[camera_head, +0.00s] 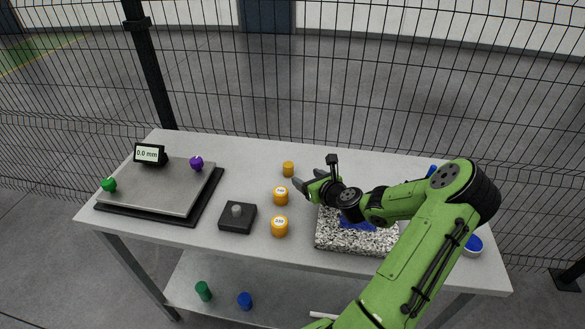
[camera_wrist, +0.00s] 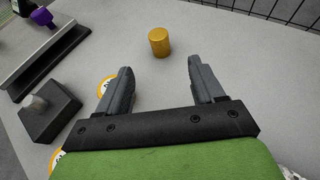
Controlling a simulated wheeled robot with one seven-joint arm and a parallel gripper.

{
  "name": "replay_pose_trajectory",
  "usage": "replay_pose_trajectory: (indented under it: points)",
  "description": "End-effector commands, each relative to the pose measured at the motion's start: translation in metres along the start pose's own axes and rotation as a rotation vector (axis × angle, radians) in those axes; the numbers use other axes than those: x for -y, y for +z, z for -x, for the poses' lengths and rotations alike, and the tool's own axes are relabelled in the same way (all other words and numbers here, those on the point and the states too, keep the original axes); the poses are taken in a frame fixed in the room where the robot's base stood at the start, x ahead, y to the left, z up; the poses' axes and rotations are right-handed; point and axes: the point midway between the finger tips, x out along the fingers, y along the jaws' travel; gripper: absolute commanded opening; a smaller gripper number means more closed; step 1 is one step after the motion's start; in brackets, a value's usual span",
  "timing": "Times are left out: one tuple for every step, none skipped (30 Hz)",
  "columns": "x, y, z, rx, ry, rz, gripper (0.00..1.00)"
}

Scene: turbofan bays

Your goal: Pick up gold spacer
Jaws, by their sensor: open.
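The gold spacer (camera_head: 288,169) is a small plain golden cylinder standing upright on the grey table, towards the back middle. In the wrist view the gold spacer (camera_wrist: 159,42) stands beyond my fingertips, roughly in line with the gap between them. My gripper (camera_head: 304,187) is just to the right of and nearer than the spacer in the head view. In the wrist view my gripper (camera_wrist: 160,68) has its two grey fingers wide apart with nothing between them, and does not touch the spacer.
Two labelled orange-gold cylinders (camera_head: 280,196) (camera_head: 279,227) stand nearer the front. A black block with a grey knob (camera_head: 238,217) and a plate with a 0.0 mm display (camera_head: 150,153) lie left. A speckled block (camera_head: 330,240) sits under my arm. Wire fence (camera_head: 350,80) runs behind.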

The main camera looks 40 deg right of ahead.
Motion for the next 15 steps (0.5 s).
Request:
replay_pose_trajectory:
  points:
    - [-0.002,-0.001,-0.015,0.002,0.004,0.003,0.68]
    - [-0.002,-0.001,-0.023,0.002,0.005,0.002,0.68]
    - [-0.002,-0.001,-0.033,0.001,0.004,0.003,0.68]
    - [-0.002,-0.001,-0.041,0.001,0.005,0.003,0.68]
    - [-0.002,-0.001,-0.048,0.001,0.005,0.003,0.68]
    - [-0.002,-0.002,-0.058,0.001,0.005,0.003,0.68]
    - [-0.002,-0.001,-0.064,0.001,0.003,0.004,0.68]
    - [-0.002,-0.001,-0.069,0.001,0.003,0.004,0.68]
    - [-0.002,-0.002,-0.074,-0.001,0.003,0.003,0.68]
    - [-0.002,-0.002,-0.078,-0.001,0.003,0.004,0.68]
    - [-0.002,-0.002,-0.08,-0.002,0.003,0.004,0.68]
    - [-0.001,-0.002,-0.084,-0.001,0.003,0.004,0.68]
    - [-0.001,-0.002,-0.088,-0.001,0.003,0.004,0.68]
    - [-0.002,-0.003,-0.094,-0.001,0.003,0.004,0.68]
    - [-0.002,-0.004,-0.102,0.0,0.003,0.004,0.68]
